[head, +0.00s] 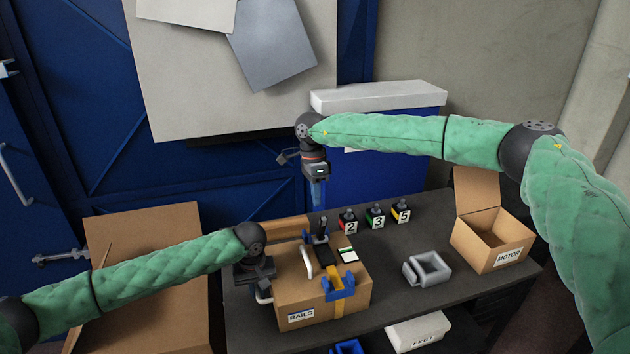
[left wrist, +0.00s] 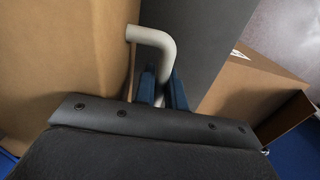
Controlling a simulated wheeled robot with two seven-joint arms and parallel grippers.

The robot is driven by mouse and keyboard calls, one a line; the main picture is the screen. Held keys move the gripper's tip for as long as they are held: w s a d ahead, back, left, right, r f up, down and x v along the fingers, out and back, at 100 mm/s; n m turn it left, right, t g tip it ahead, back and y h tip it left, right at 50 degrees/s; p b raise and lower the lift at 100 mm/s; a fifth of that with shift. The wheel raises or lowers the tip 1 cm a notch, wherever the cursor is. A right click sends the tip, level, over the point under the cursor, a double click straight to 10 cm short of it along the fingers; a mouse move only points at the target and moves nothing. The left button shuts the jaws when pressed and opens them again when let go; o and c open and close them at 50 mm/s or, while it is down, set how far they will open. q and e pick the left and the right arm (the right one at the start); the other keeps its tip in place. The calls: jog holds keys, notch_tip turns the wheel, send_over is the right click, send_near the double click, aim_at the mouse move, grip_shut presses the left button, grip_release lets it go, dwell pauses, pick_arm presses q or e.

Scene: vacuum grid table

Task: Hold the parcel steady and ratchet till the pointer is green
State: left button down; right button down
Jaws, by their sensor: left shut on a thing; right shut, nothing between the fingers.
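A black ratchet lever (head: 322,232) stands up on top, with a blue corner piece (head: 339,287) at the front edge. A small white and green plate (head: 348,255) lies beside the lever; I cannot make out a pointer. My left gripper (head: 262,287) is shut on a pale bent handle at the parcel's left side; the handle (left wrist: 155,42) shows between the blue fingers in the left wrist view. My right gripper (head: 317,200) is shut and empty, pointing down above and behind the lever.
Numbered blocks 2 (head: 348,224), 3 (head: 375,218) and 5 (head: 400,212) stand behind the parcel. A grey open holder (head: 410,272) and an open MOTOR box (head: 475,258) stand to the right. Bare table (head: 400,245) lies between. A large carton (head: 150,300) stands left.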

aim_at(323, 218)
jog(key=shift+s+d+f, duration=0.15)
jog(key=shift+s+f, duration=0.05)
jog(key=shift+s, duration=0.4)
jog(key=shift+s+d+f, duration=0.1)
jog(key=shift+s+f, duration=0.05)
jog(key=shift+s, duration=0.45)
jog(key=shift+s+d+f, duration=0.15)
jog(key=shift+s+f, duration=0.05)
jog(key=shift+s, duration=0.4)
jog(key=shift+s, duration=0.15)
jog(key=shift+s+d+t, duration=0.25)
jog(key=shift+s+t, duration=0.55)
jog(key=shift+s, duration=0.05)
jog(key=shift+s+d+f+t+y, duration=0.3)
jog(key=shift+s+f+t, duration=0.45)
jog(key=shift+s+f, duration=0.8)
jog(key=shift+s+d+f+t+y, duration=0.15)
jog(key=shift+s+d+f+t, duration=0.3)
jog(key=shift+s+f+t, duration=1)
jog(key=shift+s+d+f+t+y, duration=0.1)
jog(key=shift+s+d+f+y, duration=0.2)
jog(key=shift+s+f, duration=1.3)
pick_arm(q)
jog(key=shift+r, duration=0.1)
pick_arm(e)
jog(key=shift+s+r, duration=0.55)
jog(key=shift+s, duration=0.2)
